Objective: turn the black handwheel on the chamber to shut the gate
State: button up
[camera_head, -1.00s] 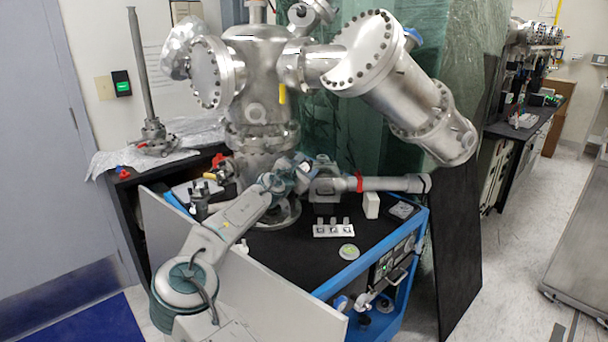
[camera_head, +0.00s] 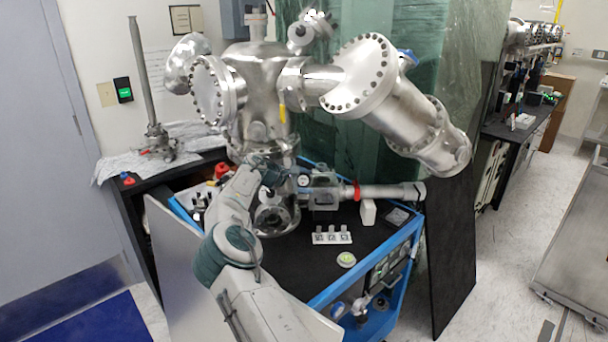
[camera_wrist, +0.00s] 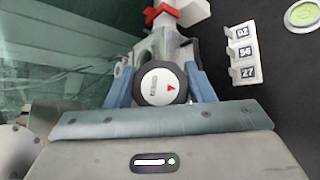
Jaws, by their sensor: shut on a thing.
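The black handwheel shows in the wrist view (camera_wrist: 161,83), with a white cap bearing a red triangle. It sits on the near end of a grey valve body, seen in the head view (camera_head: 324,197), on the horizontal pipe of the metal chamber (camera_head: 262,95). My gripper (camera_wrist: 160,88) is shut on the handwheel, with one blue-grey finger on each side of it. In the head view my gripper (camera_head: 290,178) is at the left end of the valve. My arm and gripper partly hide the handwheel there.
A white holder (camera_head: 332,236) with number tags and a round green-faced disc (camera_head: 346,259) lie on the black tabletop (camera_head: 300,262). A white block (camera_head: 368,212) stands beside the pipe. A large angled metal cylinder (camera_head: 400,105) hangs above.

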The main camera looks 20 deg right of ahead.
jog(key=shift+m+p, duration=0.3)
jog(key=shift+m, duration=0.1)
jog(key=o, duration=1)
jog(key=shift+c, duration=0.2)
jog(key=shift+f, duration=0.15)
